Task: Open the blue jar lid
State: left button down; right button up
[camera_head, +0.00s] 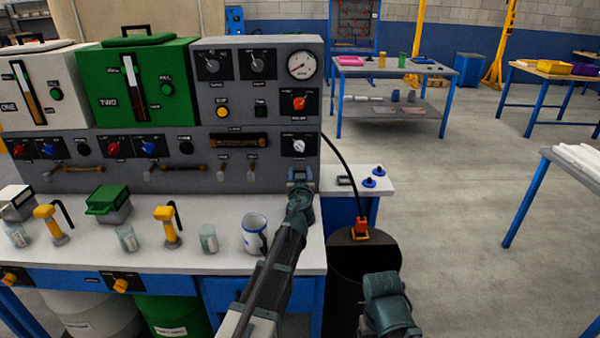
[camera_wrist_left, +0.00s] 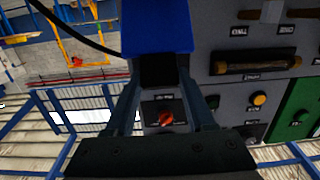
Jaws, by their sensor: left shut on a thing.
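My left gripper (camera_head: 300,180) is in front of the right end of the grey control panel, above the bench. In the left wrist view its two fingers (camera_wrist_left: 160,88) are shut on a piece with a black part (camera_wrist_left: 158,70) and a wide blue part (camera_wrist_left: 158,27). I cannot tell whether this piece is the jar lid. Two small blue caps with dark tops, one (camera_head: 368,183) nearer and one (camera_head: 380,171) farther, lie on the small side table. Glass jars (camera_head: 126,238) (camera_head: 208,238) stand on the bench.
The grey panel (camera_head: 222,128) with knobs rises behind the bench (camera_head: 170,258). A black drum (camera_head: 345,262) with an orange fitting (camera_head: 361,228) stands to the right.

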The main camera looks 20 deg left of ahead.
pick_arm(q)
jog(key=shift+w+a+r+g+h+p, duration=0.45)
jog(key=shift+w+g+p, duration=0.95)
jog(key=shift+p, duration=1.3)
jog(key=shift+w+a+r+g+h+p, duration=0.5)
jog(key=shift+w+g+p, duration=0.85)
jog(key=shift+p, duration=1.3)
jog(key=shift+w+a+r+g+h+p, duration=0.3)
jog(key=shift+w+r+g+p, duration=0.3)
jog(key=shift+w+g+p, duration=1.45)
jog(key=shift+s+t+p, duration=0.5)
jog(key=shift+t+p, duration=0.2)
jog(key=shift+f, duration=0.1)
jog(key=shift+c, duration=1.2)
grip_release()
jog(key=p+v, duration=1)
jog(key=v, duration=0.4)
jog(key=shift+d, duration=0.1)
